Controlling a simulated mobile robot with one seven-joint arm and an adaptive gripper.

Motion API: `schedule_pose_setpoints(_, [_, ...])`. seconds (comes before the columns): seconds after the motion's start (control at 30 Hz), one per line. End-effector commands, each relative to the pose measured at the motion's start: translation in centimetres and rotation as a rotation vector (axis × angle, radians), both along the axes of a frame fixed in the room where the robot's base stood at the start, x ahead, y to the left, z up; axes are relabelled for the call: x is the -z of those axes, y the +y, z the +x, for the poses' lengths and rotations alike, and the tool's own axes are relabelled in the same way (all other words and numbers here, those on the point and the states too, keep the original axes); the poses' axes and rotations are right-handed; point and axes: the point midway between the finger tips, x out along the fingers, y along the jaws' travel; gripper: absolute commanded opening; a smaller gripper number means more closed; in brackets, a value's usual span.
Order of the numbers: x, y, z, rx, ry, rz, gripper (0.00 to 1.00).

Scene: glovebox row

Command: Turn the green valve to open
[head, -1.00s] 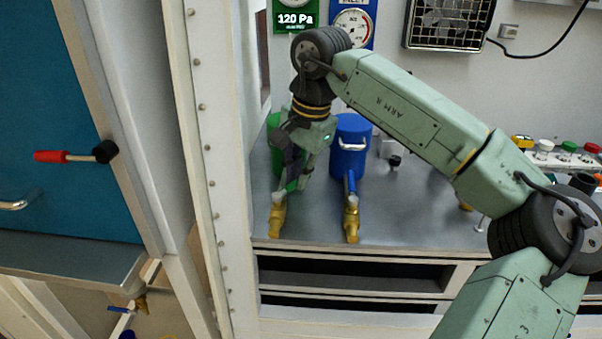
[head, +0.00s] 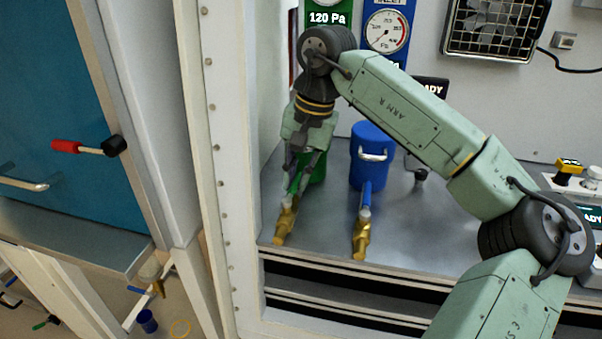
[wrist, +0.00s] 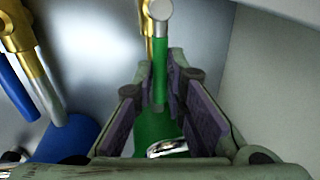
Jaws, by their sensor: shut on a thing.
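The green valve is a brass body (head: 284,224) with a green lever (head: 293,186), at the front left of the metal bench top. Behind it stands a green canister (head: 318,168), partly hidden by my gripper. My gripper (head: 303,170) points down over the lever, its fingers closed around it. In the wrist view the green lever (wrist: 160,68), with a silver end piece, lies between the purple finger pads. Part of the brass body shows behind it, and the green canister (wrist: 150,128) lies below. The far lever contact is hard to see.
Right of it stands a blue canister (head: 371,152) with a brass valve (head: 361,238) and blue lever (head: 366,195). A white frame post (head: 213,150) stands close on the left. Bare bench top (head: 425,220) lies to the right. Gauges and a fan are on the back wall.

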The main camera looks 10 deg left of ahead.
Motion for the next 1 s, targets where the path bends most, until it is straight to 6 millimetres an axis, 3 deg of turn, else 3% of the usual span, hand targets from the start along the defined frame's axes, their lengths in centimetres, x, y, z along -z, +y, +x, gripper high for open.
schedule_pose_setpoints(0.63, [-0.07,0.31,0.15,-0.046,-0.003,0.001,0.0])
schedule_pose_setpoints(0.67, [-0.08,0.32,0.15,-0.046,-0.003,0.001,0.14])
schedule_pose_setpoints(0.93, [-0.04,0.32,0.11,-0.046,-0.002,0.0,0.32])
schedule_pose_setpoints(1.0, [-0.03,0.32,0.11,-0.046,-0.002,0.0,0.32])
